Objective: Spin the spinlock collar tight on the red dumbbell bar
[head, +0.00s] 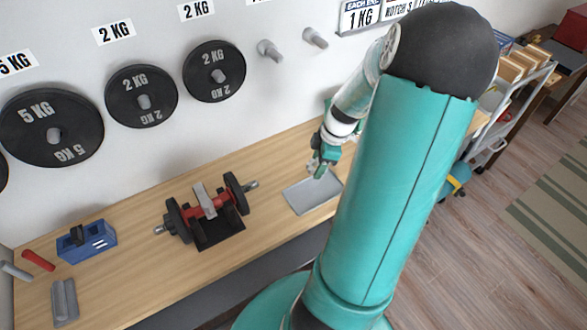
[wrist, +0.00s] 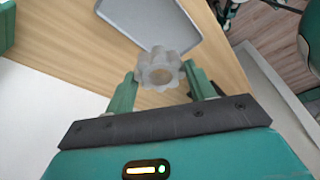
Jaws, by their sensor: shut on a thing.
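The red dumbbell bar (head: 209,212) lies in a black cradle (head: 222,236) on the wooden bench, with a dark plate near each end. Its bare grey right end (head: 252,184) points toward my gripper; whether the left end carries a collar is too small to tell. My gripper (head: 319,170) is right of the bar, above the grey tray (head: 312,196). In the wrist view my gripper (wrist: 162,82) is shut on the spinlock collar (wrist: 160,69), a grey lobed ring with a central hole. The collar is apart from the bar.
A blue box (head: 98,238), a red-handled tool (head: 38,260) and a grey holder (head: 65,300) sit at the bench's left. Weight plates (head: 214,72) hang on the wall behind. Bench between cradle and tray is clear. A trolley (head: 510,85) stands at the right.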

